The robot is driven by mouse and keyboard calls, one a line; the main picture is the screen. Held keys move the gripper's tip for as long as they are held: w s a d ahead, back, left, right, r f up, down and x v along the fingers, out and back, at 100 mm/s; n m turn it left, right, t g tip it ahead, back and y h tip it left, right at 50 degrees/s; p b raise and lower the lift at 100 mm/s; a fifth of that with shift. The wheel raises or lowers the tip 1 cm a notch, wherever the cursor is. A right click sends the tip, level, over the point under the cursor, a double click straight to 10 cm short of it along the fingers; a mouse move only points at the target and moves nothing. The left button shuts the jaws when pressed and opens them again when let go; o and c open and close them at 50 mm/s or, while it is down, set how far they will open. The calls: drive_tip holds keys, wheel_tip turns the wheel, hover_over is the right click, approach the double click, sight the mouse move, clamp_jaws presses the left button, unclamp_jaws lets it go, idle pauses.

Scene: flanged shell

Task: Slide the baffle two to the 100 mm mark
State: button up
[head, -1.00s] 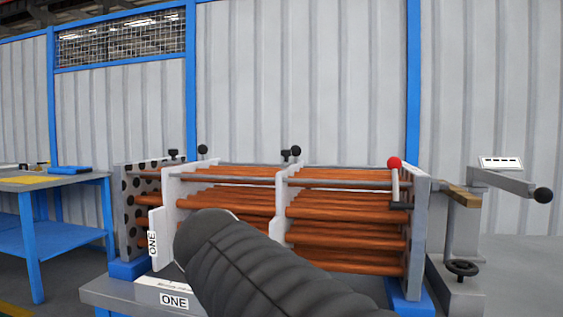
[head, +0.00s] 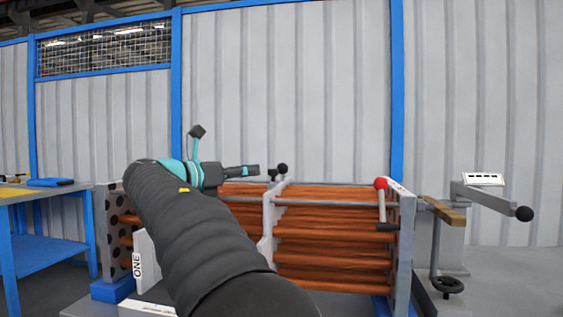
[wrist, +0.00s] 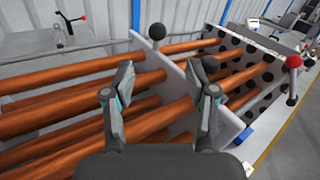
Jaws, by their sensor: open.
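The middle white baffle plate (head: 268,222), with black knobs at its top, stands across the copper tubes; I see no number on it, but it sits after the plate labelled ONE (head: 142,258). A white plate, likely the same one, shows in the wrist view (wrist: 182,72) with a black ball knob (wrist: 157,31). My gripper (head: 255,170) is above the tubes, just left of the middle plate's knobs in the head view. In the wrist view my gripper (wrist: 165,82) is open, its fingers apart with tubes and plate beyond; contact cannot be told. No 100 mm mark is readable.
The copper tubes (head: 330,235) run between the end plates. A lever with a red knob (head: 381,184) stands at the right end, with a black-knobbed arm (head: 523,214) farther right. A blue table (head: 50,250) is at left. My arm hides part of the shell.

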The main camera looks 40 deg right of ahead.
sight(282, 168)
drive_tip(key=d, duration=0.4)
drive_tip(key=w+d, duration=0.1)
drive_tip(key=d, duration=0.4)
drive_tip(key=w+d, duration=0.1)
drive_tip(key=d, duration=0.3)
drive_tip(key=shift+d+p, duration=0.3)
drive_tip(key=shift+d, duration=0.1)
clamp_jaws()
